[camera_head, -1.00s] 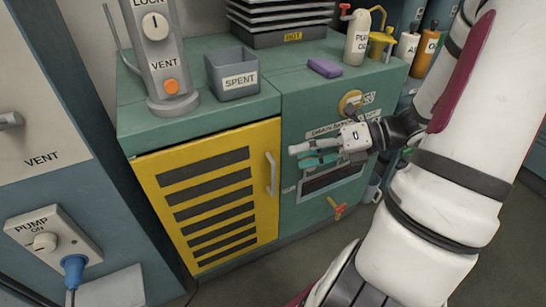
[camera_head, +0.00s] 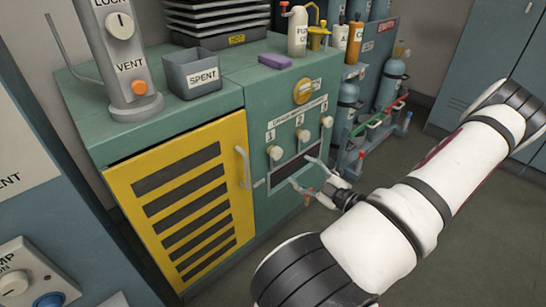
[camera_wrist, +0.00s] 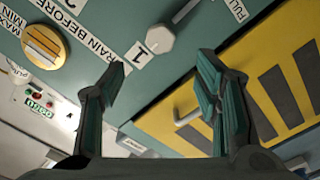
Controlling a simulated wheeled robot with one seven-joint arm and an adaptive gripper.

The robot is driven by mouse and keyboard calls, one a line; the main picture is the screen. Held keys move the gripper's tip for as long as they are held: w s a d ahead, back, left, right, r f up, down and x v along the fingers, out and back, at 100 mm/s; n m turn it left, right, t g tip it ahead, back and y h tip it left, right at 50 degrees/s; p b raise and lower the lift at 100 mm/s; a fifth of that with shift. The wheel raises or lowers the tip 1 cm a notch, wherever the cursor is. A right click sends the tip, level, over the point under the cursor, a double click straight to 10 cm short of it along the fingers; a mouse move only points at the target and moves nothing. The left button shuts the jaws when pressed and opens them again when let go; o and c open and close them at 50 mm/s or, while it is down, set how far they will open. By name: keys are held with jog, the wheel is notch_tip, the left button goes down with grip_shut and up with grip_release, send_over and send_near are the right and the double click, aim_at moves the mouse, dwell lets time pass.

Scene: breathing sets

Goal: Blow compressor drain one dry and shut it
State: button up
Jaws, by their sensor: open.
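The drain panel on the green cabinet carries white knobs. The knob of drain 1 (camera_head: 275,153) is at the left, beside its "1" label. Knob 2 (camera_head: 303,135) and knob 3 (camera_head: 327,122) follow to the right. My gripper (camera_head: 304,172) is open and empty, low and to the right of knob 1, in front of the dark slot (camera_head: 283,172). In the wrist view, drain 1's knob (camera_wrist: 160,41) shows beyond the gap between the open fingers (camera_wrist: 162,65), apart from them. I cannot tell whether the drain is open.
A yellow slatted door (camera_head: 190,205) with a handle (camera_head: 243,167) is left of the panel. A round yellow dial (camera_head: 303,91) sits above it. A SPENT bin (camera_head: 192,82) and purple block (camera_head: 275,61) stand on top. Blue bottles (camera_head: 392,84) are at right.

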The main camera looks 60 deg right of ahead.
aim_at(278, 154)
jog(key=b+x, duration=0.4)
jog(key=x, duration=0.8)
jog(key=shift+w, duration=0.1)
jog(key=shift+r, duration=0.1)
jog(key=c, duration=1.2)
